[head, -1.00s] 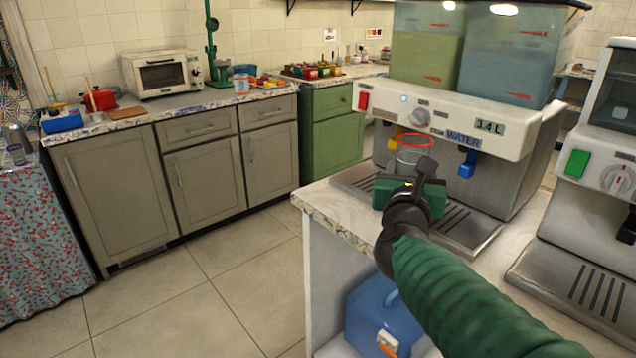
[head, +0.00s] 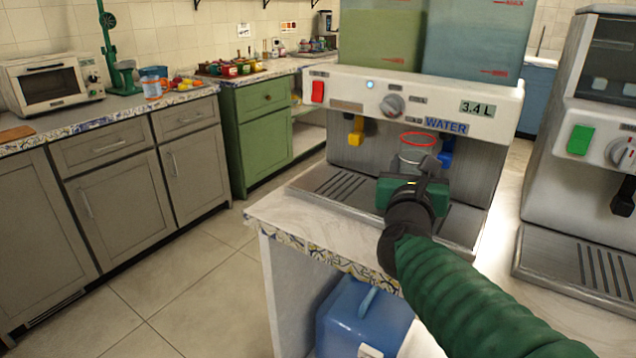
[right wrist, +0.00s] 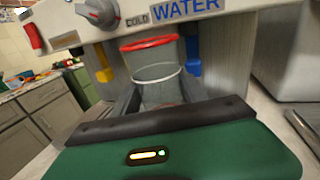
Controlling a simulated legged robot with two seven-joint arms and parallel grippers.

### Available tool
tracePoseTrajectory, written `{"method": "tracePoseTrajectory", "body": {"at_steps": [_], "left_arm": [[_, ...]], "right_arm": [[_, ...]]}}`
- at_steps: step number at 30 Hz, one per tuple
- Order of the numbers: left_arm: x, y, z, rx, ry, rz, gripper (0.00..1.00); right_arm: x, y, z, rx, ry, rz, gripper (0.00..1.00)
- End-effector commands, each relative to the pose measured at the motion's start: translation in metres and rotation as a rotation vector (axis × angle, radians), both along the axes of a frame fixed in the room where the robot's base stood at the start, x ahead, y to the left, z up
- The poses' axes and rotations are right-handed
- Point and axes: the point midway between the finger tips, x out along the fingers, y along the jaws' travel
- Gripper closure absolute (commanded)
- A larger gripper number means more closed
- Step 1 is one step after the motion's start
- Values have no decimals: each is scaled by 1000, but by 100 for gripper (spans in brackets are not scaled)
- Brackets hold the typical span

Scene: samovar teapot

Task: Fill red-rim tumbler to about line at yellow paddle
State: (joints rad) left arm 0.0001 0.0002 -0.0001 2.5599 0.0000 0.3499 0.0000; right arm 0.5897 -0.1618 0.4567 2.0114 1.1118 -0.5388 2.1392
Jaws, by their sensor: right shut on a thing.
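The red-rim tumbler (head: 416,158) is clear, with a red ring at its mouth, and stands upright in my right gripper (head: 418,176). In the right wrist view the tumbler (right wrist: 152,72) shows a pale line around its wall between the dark fingers (right wrist: 158,95). I see no clear liquid level in it. The yellow paddle (head: 355,130) hangs on the dispenser, left of the tumbler. My left gripper is out of view.
The water dispenser (head: 400,100) has a red switch (head: 318,92), a knob (head: 392,105) and a 3.4 L display. Its drip tray (head: 335,190) lies below. A second machine (head: 590,130) stands right. A blue jug (head: 350,318) is under the counter. Floor at left is clear.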

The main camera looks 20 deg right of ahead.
Motion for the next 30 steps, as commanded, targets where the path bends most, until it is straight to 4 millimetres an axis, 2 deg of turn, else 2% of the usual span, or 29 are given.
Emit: {"method": "tracePoseTrajectory", "body": {"at_steps": [9,13,16,19,21,24,27,30], "left_arm": [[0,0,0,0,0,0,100],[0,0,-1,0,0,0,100],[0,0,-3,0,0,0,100],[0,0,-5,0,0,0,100],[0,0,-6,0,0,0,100],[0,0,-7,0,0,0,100],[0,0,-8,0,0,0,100],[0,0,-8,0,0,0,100]], "right_arm": [[1,2,0,-1,1,2,91],[11,18,-4,4,-3,26,91],[28,51,-11,14,-6,69,91],[46,96,-22,17,-7,118,91],[56,126,-30,15,-4,145,91],[62,160,-38,8,0,172,91],[64,181,-42,1,1,187,91],[65,187,-43,-2,2,191,91]]}}
